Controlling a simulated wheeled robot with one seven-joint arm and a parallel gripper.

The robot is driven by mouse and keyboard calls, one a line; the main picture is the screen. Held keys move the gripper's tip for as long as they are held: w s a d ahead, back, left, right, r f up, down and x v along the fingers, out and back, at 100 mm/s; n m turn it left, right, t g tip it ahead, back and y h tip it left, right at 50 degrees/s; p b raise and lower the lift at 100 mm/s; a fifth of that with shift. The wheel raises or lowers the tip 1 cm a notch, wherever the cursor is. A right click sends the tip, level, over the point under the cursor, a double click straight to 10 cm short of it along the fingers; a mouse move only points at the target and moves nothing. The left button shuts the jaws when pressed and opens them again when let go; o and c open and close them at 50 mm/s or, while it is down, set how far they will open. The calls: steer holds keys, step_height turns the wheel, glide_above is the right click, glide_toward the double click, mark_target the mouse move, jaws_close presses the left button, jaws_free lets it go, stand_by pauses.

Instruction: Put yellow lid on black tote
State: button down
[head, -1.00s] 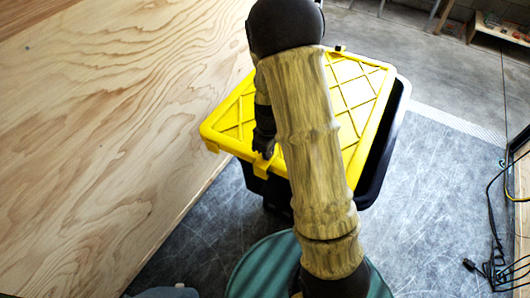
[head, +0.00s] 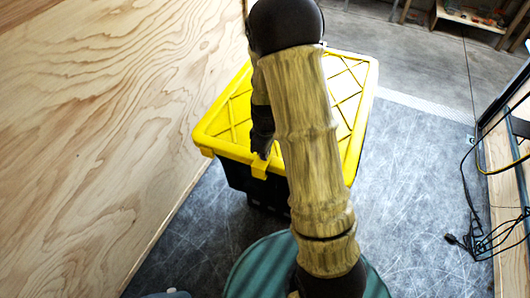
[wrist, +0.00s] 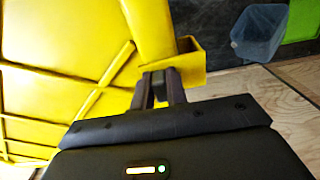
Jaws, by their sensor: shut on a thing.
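The yellow lid (head: 235,112) lies over the top of the black tote (head: 258,184) in the head view, and its edges look close to lined up with the tote's rim. I cannot tell whether it is seated all round. My gripper (head: 262,157) is at the lid's near edge, shut on the yellow latch tab there. The wrist view shows my gripper's fingers (wrist: 158,88) against the lid's yellow edge (wrist: 150,28). My arm hides the middle and part of the right side of the lid.
A plywood wall (head: 100,110) stands close on the left. Black cables (head: 478,235) hang beside a wooden frame at the right. The grey floor (head: 415,170) right of the tote is clear. A bluish bin (wrist: 258,33) shows in the wrist view.

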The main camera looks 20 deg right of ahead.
steer(key=shift+s+d+f, duration=0.1)
steer(key=shift+d+f, duration=0.1)
steer(key=shift+d, duration=0.05)
steer(key=shift+s+d, duration=0.3)
steer(key=shift+d, duration=0.1)
steer(key=c, duration=1.3)
jaws_free()
steer(key=shift+w, duration=0.1)
steer(key=shift+c, duration=0.2)
steer(key=shift+a+r, duration=0.1)
steer(key=shift+w+r, duration=0.1)
steer(key=shift+r, duration=0.4)
step_height(320, 180, up, 16)
steer(key=shift+r+p, duration=0.2)
steer(key=shift+p, duration=0.2)
